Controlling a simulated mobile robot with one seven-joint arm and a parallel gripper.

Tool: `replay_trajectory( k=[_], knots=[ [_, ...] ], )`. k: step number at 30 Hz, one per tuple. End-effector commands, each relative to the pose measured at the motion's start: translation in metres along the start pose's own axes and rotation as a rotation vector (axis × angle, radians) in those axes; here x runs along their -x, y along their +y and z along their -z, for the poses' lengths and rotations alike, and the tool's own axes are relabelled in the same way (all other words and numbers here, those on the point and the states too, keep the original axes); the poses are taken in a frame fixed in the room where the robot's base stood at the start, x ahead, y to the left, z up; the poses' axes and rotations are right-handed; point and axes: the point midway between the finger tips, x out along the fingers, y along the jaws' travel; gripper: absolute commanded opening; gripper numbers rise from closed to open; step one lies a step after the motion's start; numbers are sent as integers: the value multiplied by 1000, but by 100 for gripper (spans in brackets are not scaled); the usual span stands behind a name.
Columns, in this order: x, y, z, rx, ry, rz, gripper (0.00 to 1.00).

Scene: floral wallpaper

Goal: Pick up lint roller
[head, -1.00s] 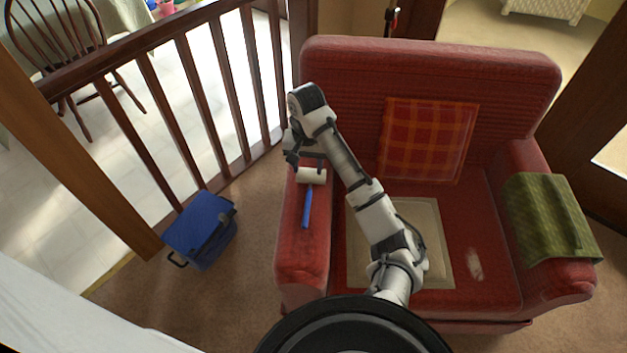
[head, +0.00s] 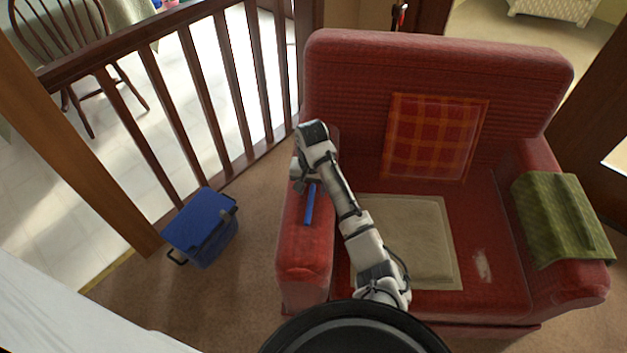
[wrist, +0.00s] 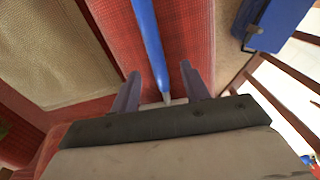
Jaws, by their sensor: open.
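The lint roller (head: 310,205) lies on the left armrest of the red armchair, its blue handle pointing toward the front. Its white roller head is mostly hidden behind my gripper in the head view. My gripper (head: 300,186) is low over the head end of the roller. In the wrist view the blue handle (wrist: 148,40) runs down between the two open fingers of my gripper (wrist: 160,88), with a finger on each side and a gap to each. I cannot tell whether the fingers touch the armrest.
The red armchair (head: 430,60) holds a plaid cushion (head: 432,138), a beige seat pad (head: 410,240) and a green cloth (head: 562,220) on its right arm. A blue cooler box (head: 200,228) stands on the floor at left, beside a wooden railing (head: 165,118).

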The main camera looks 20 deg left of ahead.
Motion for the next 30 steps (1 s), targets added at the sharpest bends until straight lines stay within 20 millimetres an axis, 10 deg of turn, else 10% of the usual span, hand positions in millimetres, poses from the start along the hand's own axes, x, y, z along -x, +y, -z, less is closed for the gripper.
replay_trajectory(
  k=[5, 15, 30],
  knots=[
    [0, 0, 0, 0, 0, 0, 43],
    [0, 0, 0, 1, 1, 0, 0],
    [17, -1, 1, 2, 4, 1, 0]
  ],
)
